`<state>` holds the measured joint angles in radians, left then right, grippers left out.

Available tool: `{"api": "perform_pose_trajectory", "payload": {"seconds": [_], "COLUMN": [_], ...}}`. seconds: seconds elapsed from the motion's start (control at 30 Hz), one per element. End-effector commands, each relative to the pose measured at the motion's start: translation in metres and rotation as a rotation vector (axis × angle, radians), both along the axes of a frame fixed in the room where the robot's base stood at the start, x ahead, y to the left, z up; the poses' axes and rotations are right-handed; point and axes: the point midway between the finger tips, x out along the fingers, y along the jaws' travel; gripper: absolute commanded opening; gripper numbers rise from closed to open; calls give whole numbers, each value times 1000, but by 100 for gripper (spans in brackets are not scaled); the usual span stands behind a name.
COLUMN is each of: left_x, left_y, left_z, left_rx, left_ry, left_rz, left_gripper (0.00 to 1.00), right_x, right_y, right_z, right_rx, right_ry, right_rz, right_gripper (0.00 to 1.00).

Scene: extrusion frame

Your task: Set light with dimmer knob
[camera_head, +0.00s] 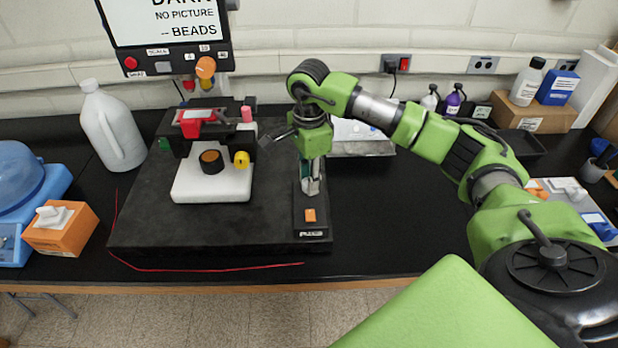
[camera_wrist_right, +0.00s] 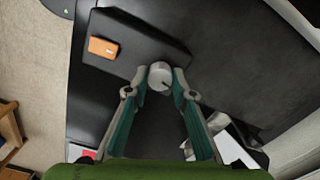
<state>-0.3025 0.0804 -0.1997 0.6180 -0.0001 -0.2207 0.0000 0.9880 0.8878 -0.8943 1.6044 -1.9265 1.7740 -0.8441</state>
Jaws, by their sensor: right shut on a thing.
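The dimmer box (camera_head: 313,233) is a black block with an orange rocker switch (camera_head: 310,214), on the right edge of the dark platform. In the right wrist view the box (camera_wrist_right: 150,40) carries a pale round knob (camera_wrist_right: 160,76) with a dark mark, and the orange switch (camera_wrist_right: 103,47). My right gripper (camera_head: 311,188) points down over the box. In the wrist view its fingertips (camera_wrist_right: 159,80) are shut on the knob, one on each side. In the head view the fingers hide the knob. My left gripper is not in view.
A screen (camera_head: 165,22) at the back reads "DARK NO PICTURE -- BEADS", its top cut off. A device with a white block (camera_head: 212,187) stands left of my gripper. A white jug (camera_head: 112,125) and orange tissue box (camera_head: 60,230) stand further left.

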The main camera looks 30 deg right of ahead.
Motion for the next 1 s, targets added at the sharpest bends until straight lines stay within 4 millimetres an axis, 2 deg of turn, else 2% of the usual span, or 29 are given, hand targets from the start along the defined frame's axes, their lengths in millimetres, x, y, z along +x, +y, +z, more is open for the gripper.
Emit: {"api": "perform_pose_trajectory", "payload": {"seconds": [0.37,1.0], "left_x": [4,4], "left_y": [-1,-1], "left_z": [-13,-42], "left_rx": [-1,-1], "left_ry": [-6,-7], "left_rz": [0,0], "left_gripper": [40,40], "right_x": [1,0], "right_y": [0,1], "right_z": [-2,-1], "right_rx": [1,1], "right_ry": [-2,-3], "right_rz": [-148,-715], "right_gripper": [2,2]}}
